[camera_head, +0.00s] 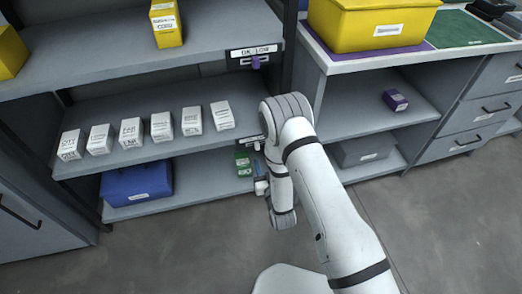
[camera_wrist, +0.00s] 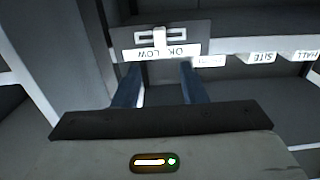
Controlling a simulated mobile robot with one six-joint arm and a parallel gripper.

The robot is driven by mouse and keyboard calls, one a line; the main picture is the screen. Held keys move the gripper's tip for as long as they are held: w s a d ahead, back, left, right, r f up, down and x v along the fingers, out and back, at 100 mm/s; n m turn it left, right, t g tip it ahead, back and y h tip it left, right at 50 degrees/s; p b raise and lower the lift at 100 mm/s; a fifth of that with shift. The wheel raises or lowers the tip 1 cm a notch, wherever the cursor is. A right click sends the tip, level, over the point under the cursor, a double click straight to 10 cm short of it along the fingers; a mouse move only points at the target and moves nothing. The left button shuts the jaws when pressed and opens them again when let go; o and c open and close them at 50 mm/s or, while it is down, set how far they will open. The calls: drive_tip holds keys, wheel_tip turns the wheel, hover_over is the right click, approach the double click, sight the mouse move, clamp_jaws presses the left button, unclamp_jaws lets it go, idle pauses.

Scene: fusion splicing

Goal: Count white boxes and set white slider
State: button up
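Several white boxes (camera_head: 161,127) stand in a row on the middle shelf in the head view; a few of their labelled faces also show at the right of the wrist view (camera_wrist: 262,57). The white slider (camera_wrist: 159,37) sits on a dark panel above an "OK LOW" label (camera_wrist: 163,52), upside down in the wrist view. Its knob is near the middle of its short slot. My gripper (camera_wrist: 160,68) is open and empty, its two blue fingers apart just below the label in the picture. In the head view my arm mostly hides the gripper and this slider.
A purple slider (camera_head: 256,63) is on the upper shelf edge. A blue bin (camera_head: 137,184) and green boxes (camera_head: 243,160) are on the bottom shelf. A yellow box (camera_head: 165,25) is above. A purple box (camera_head: 395,100) is on the right unit. The floor in front is clear.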

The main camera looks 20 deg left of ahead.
sight(258, 146)
drive_tip(key=b+x, duration=0.1)
drive_tip(key=x, duration=0.6)
drive_tip(key=shift+w+a, duration=0.25)
clamp_jaws()
idle(0.4)
